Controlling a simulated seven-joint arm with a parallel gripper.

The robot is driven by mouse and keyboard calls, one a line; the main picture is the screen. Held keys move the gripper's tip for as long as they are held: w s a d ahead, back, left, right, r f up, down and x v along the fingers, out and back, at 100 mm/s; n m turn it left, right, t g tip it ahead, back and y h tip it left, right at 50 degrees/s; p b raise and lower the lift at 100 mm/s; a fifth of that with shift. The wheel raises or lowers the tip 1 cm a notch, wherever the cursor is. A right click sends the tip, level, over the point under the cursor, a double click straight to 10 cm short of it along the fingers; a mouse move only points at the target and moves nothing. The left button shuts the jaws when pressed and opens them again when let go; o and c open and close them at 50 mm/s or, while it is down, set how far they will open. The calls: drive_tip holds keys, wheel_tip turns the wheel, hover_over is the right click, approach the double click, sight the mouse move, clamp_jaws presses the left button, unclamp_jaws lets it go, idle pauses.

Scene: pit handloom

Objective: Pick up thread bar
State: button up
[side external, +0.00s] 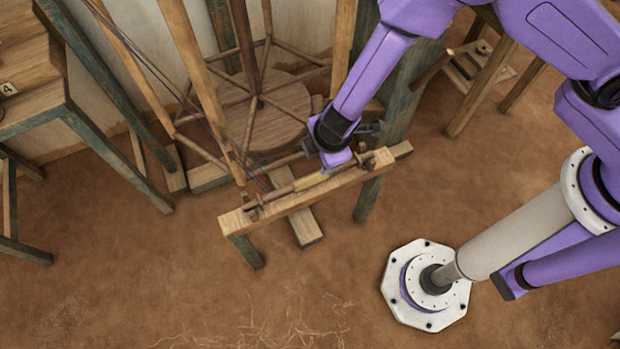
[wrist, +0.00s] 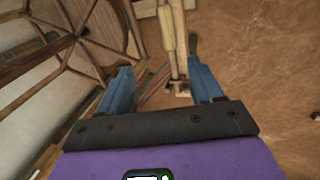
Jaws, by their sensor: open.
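The thread bar (side external: 312,180) is a thin wooden rod with a pale yellow wound section, lying along the top of a wooden beam at the front of the loom. In the wrist view it runs up the picture (wrist: 167,32), its yellow part above and its lower end between the fingers as seen. My gripper (wrist: 158,78) has two blue fingers, spread apart with nothing held between them. In the side view my purple hand (side external: 336,156) is over the bar's right half and hides part of it. Whether the fingers touch the bar cannot be told.
The wooden beam (side external: 350,178) carries small upright holders near both ends of the bar. Upright loom posts and a spoked wooden wheel frame (side external: 258,98) stand close behind. A wooden bench (side external: 35,85) is at the left. The earthen floor in front is mostly clear.

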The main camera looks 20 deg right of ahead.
wheel_tip(320, 180, down, 3)
hover_over(310, 178)
drive_tip(key=s, duration=0.2)
wheel_tip(310, 178, down, 11)
drive_tip(key=shift+w+a+f, duration=0.1)
drive_tip(key=shift+f, duration=0.05)
drive_tip(key=shift+d+x, duration=0.2)
drive_tip(key=shift+x, duration=2.45)
clamp_jaws()
